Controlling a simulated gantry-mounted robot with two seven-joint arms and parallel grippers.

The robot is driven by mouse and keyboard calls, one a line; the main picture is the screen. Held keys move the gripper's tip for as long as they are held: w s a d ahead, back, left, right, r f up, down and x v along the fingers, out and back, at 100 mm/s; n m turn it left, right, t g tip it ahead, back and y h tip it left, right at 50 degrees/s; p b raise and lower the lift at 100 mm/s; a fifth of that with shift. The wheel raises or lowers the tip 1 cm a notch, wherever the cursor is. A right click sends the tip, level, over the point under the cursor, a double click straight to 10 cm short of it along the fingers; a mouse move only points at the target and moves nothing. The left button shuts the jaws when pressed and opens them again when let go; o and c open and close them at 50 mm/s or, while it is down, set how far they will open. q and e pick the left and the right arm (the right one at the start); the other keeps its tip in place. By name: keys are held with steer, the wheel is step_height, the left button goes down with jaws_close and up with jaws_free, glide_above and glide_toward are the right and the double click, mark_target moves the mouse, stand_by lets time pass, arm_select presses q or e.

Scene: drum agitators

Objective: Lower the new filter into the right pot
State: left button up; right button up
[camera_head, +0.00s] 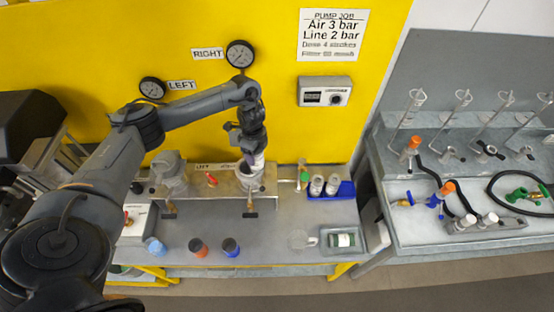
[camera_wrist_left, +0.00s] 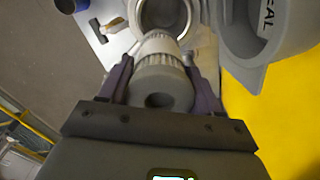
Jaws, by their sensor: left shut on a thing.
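My left gripper (camera_head: 256,152) is above the right pot (camera_head: 249,182) on the bench. It is shut on the new filter (camera_head: 258,161), a pale ribbed cylinder with a grey end cap. In the left wrist view the filter (camera_wrist_left: 160,80) sits between the two fingers of the gripper (camera_wrist_left: 160,85), with its far end at the mouth of the open, round metal pot (camera_wrist_left: 166,12). I cannot tell whether the far end is inside the rim or just above it. My right gripper is not in view.
A grey left pot (camera_head: 170,172) stands left of the right pot. A blue bin (camera_head: 345,190) holds white cylinders at the right. Orange (camera_head: 198,247) and dark blue (camera_head: 230,246) capped containers stand in front. A clear cup (camera_head: 299,240) and a tray (camera_head: 357,248) are front right.

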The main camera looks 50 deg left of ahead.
arm_select(q)
steer(key=s+a+f+m+b, duration=0.1)
steer(key=a+f+b, duration=0.2)
steer(key=f+b, duration=0.5)
steer(key=shift+s+a+f, duration=0.3)
steer(key=shift+f, duration=0.15)
stand_by(0.8)
